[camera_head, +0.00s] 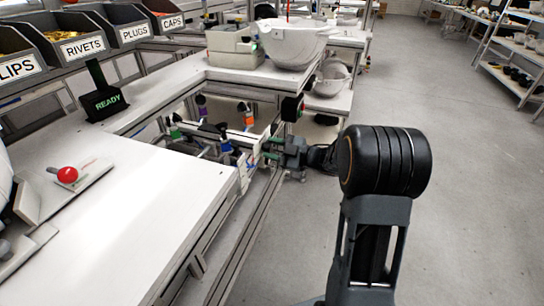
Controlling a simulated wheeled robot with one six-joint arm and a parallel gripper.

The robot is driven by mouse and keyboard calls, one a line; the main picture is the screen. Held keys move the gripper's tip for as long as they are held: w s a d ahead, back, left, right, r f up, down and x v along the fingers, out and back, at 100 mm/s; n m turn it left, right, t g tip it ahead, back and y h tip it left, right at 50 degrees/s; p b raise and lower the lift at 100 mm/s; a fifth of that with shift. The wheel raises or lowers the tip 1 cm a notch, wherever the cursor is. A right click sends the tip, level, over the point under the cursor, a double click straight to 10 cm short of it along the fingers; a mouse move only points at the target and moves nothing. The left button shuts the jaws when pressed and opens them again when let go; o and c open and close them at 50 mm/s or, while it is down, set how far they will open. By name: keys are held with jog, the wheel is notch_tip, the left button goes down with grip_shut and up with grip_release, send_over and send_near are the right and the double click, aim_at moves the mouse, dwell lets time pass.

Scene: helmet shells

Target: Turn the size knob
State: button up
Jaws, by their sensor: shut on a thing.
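My gripper (274,155) reaches in from the right at the front edge of the workbench, beside the low fixture (222,142) set into the gap between the white worktops. Its jaws are shut at the fixture's right end, around the place of the size knob. The knob itself is small and mostly hidden by the jaws, so its turn angle cannot be read. My black arm comes from the lower right.
A red ball-topped lever (67,174) stands on the near worktop at left. A black READY display (104,101) stands behind it. White helmet shells (293,44) sit at the back. Labelled bins (75,40) line the upper left. The floor at right (455,160) is clear.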

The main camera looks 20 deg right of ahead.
jog(key=n+b, duration=0.3)
jog(key=b, duration=0.1)
jog(key=shift+f+n, duration=0.25)
jog(key=shift+n, duration=0.15)
jog(key=n+b, duration=1.1)
jog(key=b, duration=0.3)
jog(key=shift+n, duration=0.4)
jog(key=n, duration=0.1)
jog(key=n+b, duration=0.1)
jog(key=shift+r+n, duration=0.2)
jog(key=shift+n, duration=0.1)
jog(key=n, duration=0.2)
jog(key=shift+r+n+b, duration=0.15)
jog(key=shift+n+b, duration=0.15)
jog(key=shift+n, duration=0.1)
jog(key=n, duration=0.3)
jog(key=shift+n, duration=2)
